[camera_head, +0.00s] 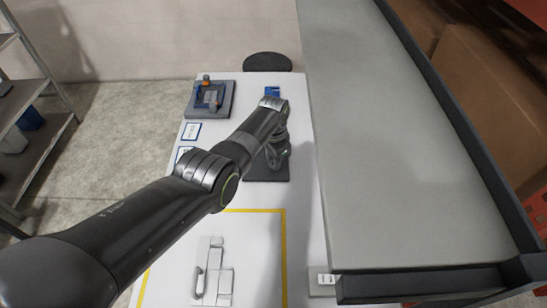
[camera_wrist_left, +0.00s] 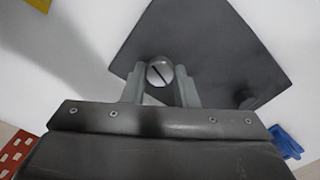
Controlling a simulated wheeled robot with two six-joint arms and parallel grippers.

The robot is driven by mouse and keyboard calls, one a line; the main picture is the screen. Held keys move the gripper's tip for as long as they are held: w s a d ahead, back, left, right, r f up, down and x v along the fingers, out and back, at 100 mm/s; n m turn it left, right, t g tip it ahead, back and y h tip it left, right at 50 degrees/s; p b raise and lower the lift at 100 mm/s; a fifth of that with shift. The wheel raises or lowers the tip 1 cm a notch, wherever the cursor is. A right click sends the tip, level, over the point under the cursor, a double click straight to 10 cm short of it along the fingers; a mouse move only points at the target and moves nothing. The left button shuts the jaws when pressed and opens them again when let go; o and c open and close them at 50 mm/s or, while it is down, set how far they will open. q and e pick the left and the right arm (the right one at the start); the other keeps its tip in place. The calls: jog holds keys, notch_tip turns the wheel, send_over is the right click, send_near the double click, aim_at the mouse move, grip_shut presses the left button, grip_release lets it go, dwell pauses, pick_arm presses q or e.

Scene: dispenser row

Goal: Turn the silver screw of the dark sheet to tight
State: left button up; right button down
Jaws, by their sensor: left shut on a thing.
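The dark sheet (camera_head: 268,172) lies on the white table, partly covered by my left arm in the head view. In the left wrist view the dark sheet (camera_wrist_left: 215,45) fills the upper middle. The silver screw (camera_wrist_left: 159,71) has a round head with a dark slot running diagonally, from upper left to lower right. My left gripper (camera_wrist_left: 160,78) is shut on the screw, one finger at each side of its head. In the head view the left gripper (camera_head: 275,152) is over the sheet and the screw cannot be made out. My right gripper is not in view.
A dark fixture with orange parts (camera_head: 209,99) stands at the table's far left. White parts (camera_head: 211,276) lie near the yellow tape. A large grey panel (camera_head: 405,140) hangs over the right side. A dark knob (camera_wrist_left: 244,97) is on the sheet's right. A blue thing (camera_wrist_left: 284,140) is beyond.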

pick_arm(q)
jog(key=m, duration=0.7)
jog(key=shift+w+r, duration=0.3)
jog(key=shift+r, duration=0.05)
jog(key=m, duration=0.7)
jog(key=shift+m, duration=0.3)
jog(key=o, duration=0.7)
jog(key=shift+o, duration=1.3)
jog(key=shift+s, duration=0.1)
jog(key=shift+o, duration=0.3)
jog(key=shift+s+f, duration=0.1)
jog(key=shift+s, duration=0.05)
jog(key=shift+p, duration=0.3)
